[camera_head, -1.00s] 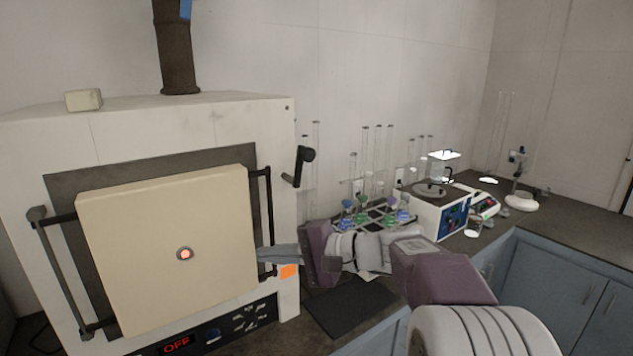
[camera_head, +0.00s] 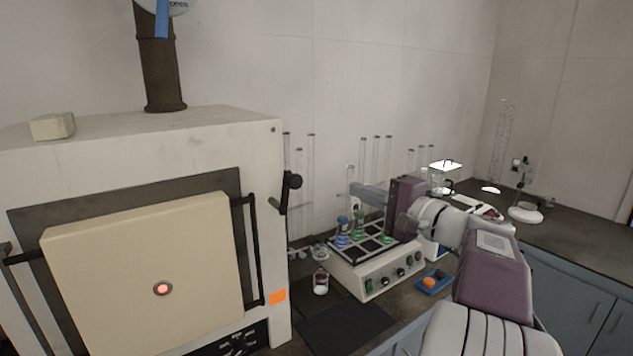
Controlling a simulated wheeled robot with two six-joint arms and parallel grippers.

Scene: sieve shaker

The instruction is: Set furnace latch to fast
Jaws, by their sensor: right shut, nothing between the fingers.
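The furnace (camera_head: 200,135) is a large off-white box at the left. Its cream door (camera_head: 145,280) with a red-centred round port sits over the front. The latch (camera_head: 290,188) is a black lever with a round knob on the furnace's right side; the knob is at the upper end. My right gripper (camera_head: 354,190) is to the right of the latch, apart from it, above the shaker. Its grey fingers point left and are shut, with nothing held. My left gripper is not in view.
A shaker (camera_head: 372,285) with several coloured flasks stands under my right gripper. Tall glass tubes (camera_head: 311,175) rise behind it. A small jar (camera_head: 321,283) and a dark mat (camera_head: 345,325) lie near the furnace. A cream block (camera_head: 52,126) rests on top of the furnace.

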